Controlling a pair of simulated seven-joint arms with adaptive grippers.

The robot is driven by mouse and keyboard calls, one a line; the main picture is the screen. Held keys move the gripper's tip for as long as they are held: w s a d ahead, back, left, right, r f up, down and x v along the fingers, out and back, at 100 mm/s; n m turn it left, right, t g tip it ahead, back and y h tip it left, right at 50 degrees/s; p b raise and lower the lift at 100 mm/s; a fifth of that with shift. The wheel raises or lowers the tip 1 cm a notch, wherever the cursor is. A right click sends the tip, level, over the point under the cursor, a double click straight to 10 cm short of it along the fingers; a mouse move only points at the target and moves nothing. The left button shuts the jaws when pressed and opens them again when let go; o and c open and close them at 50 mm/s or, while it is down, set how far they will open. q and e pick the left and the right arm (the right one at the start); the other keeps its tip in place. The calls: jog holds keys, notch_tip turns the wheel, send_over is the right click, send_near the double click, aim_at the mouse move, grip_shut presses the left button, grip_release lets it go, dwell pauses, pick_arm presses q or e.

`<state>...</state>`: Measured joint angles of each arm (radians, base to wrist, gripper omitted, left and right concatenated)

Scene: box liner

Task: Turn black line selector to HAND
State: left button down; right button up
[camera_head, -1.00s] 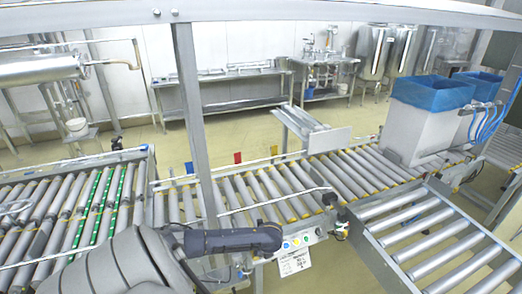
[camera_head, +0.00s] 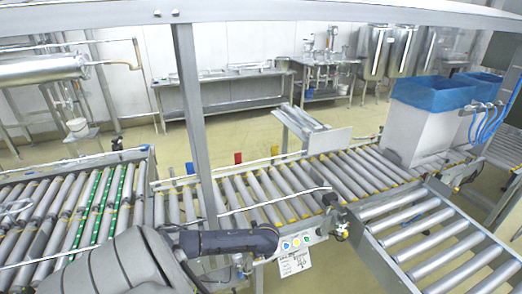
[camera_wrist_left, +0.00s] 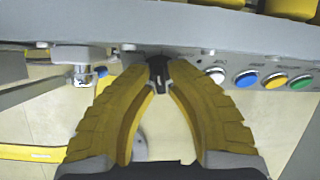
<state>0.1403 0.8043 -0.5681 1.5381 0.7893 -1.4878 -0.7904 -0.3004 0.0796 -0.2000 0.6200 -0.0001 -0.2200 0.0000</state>
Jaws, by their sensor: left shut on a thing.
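In the left wrist view, the black selector knob (camera_wrist_left: 158,70) sits on the grey conveyor side rail, left of a row of buttons. My left gripper (camera_wrist_left: 158,84) has its yellow fingers closed in on the knob from both sides, and its tips are at the knob. The labels by the knob are too small to read. In the head view, my left arm reaches in to the control panel (camera_head: 299,243); its fingertips are hidden there. My right gripper is not in view.
White, blue, yellow and green buttons (camera_wrist_left: 246,78) line the rail right of the knob. A metal fitting (camera_wrist_left: 82,74) projects at left. Roller conveyors (camera_head: 260,192) run behind the panel. A grey bin with blue liner (camera_head: 432,92) stands on the far rollers. A white label (camera_head: 294,262) hangs below the panel.

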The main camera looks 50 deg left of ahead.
pick_arm(q)
jog(key=n, duration=0.2)
jog(key=n+t, duration=0.1)
jog(key=shift+s+d+f+n, duration=0.25)
jog(key=shift+d+f+n, duration=0.05)
jog(key=shift+d, duration=0.1)
jog(key=shift+w+n+t, duration=0.1)
jog(key=shift+n+t, duration=0.5)
jog(key=shift+n, duration=0.6)
jog(key=shift+d, duration=0.1)
jog(key=c, duration=1.5)
grip_release()
jog(key=shift+w, duration=0.1)
jog(key=shift+a+r, duration=0.15)
jog(key=shift+a, duration=0.15)
jog(key=shift+w+r, duration=0.1)
